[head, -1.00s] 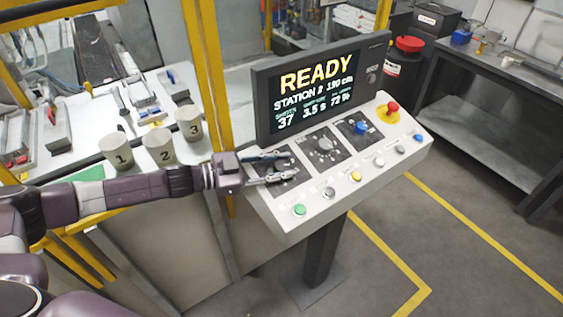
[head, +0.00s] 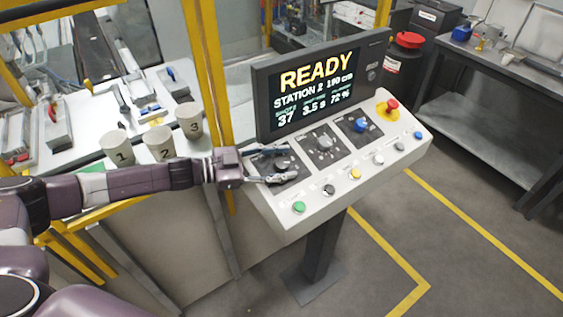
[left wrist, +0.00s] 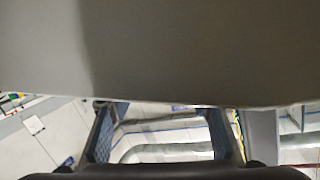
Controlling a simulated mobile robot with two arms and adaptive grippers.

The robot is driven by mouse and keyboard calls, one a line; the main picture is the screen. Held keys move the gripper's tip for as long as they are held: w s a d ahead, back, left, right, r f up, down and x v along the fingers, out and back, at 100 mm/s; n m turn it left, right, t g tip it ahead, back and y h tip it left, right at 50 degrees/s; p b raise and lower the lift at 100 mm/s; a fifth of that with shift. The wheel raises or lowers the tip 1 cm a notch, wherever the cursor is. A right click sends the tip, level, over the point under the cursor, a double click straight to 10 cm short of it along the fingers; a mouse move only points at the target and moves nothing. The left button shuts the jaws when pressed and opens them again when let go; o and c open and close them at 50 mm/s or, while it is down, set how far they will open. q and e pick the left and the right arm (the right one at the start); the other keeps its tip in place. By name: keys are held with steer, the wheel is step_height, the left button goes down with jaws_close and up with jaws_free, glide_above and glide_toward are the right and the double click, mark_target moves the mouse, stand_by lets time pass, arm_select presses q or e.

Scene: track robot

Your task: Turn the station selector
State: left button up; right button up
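The sloped control panel (head: 340,199) carries several dial plates. The leftmost plate (head: 262,164) lies under my left gripper (head: 288,165). Its fingers are apart, one on the far side and one on the near side of the plate's middle. The knob there is too covered to make out its pointer. In the left wrist view the two fingers (left wrist: 163,135) stand apart with nothing visibly clamped, and a plain grey surface fills the upper half. The screen (head: 317,90) reads READY, STATION 2. My right gripper is not in view.
A grey knob (head: 323,144) and a blue knob (head: 360,125) sit further right, then a red emergency button (head: 391,105). Several push buttons, including a green one (head: 299,208), line the front edge. A yellow post (head: 207,95) and numbered cups (head: 159,143) stand left.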

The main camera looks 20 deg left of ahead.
arm_select(q)
steer(key=shift+s+a, duration=0.2)
steer(key=v, duration=1.1)
steer(key=shift+a, duration=0.2)
steer(key=shift+s, duration=0.15)
